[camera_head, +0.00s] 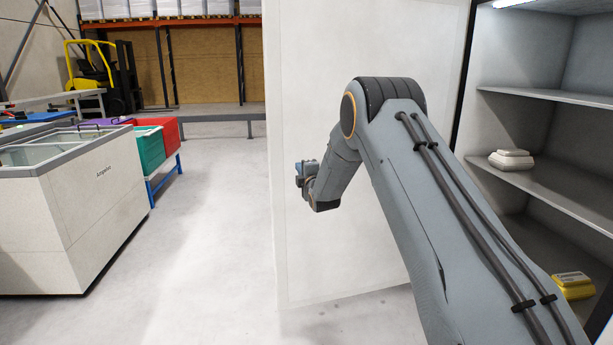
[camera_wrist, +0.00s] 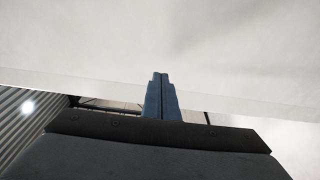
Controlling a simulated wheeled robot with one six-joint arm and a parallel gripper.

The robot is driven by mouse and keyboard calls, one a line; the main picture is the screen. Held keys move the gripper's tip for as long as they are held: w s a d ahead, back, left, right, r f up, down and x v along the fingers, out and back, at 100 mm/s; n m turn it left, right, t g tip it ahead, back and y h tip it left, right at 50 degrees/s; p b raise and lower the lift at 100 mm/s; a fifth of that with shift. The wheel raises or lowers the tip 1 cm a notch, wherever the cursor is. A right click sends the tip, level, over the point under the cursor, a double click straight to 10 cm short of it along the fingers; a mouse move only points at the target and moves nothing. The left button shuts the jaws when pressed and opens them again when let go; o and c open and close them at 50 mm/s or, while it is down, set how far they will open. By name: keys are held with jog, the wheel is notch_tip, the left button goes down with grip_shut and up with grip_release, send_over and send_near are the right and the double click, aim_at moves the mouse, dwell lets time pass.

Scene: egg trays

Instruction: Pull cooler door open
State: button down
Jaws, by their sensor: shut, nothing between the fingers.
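The cooler door (camera_head: 310,100) is a tall white panel that stands swung wide open, to the left of the cooler (camera_head: 540,130). The cooler's grey interior and shelves are exposed. My arm reaches across in front of the door. My gripper (camera_head: 303,178) is near the door's left part in the head view, small and partly hidden by the wrist. In the wrist view, the gripper's blue fingers (camera_wrist: 160,85) are together and empty, with the pale door surface (camera_wrist: 160,40) beyond their tips. I cannot tell whether the fingertips touch the door. No door handle is visible.
White egg cartons (camera_head: 511,160) sit on a cooler shelf, and a yellow carton (camera_head: 573,286) lies lower. A white chest freezer (camera_head: 70,205) stands at the left, with teal (camera_head: 150,150) and red (camera_head: 165,130) crates behind it. A yellow forklift (camera_head: 90,68) is farther back. The floor between freezer and door is clear.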

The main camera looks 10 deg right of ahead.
jog(key=s+d+m+g+h+p, duration=0.1)
jog(key=s+m+g, duration=0.5)
jog(key=s, duration=1.5)
jog(key=s+d+f+m+g+h+p, duration=0.1)
jog(key=s+d+m+g+p, duration=0.2)
jog(key=s, duration=1.9)
jog(key=s+d+m+g+p, duration=0.1)
jog(key=s+m+g, duration=0.7)
jog(key=s, duration=1.4)
jog(key=d+m, duration=0.1)
jog(key=m, duration=0.1)
jog(key=shift+d+f+m+g+h+p, duration=0.25)
jog(key=shift+d+m+g+h+p, duration=0.05)
jog(key=shift+m+g+h+p, duration=0.1)
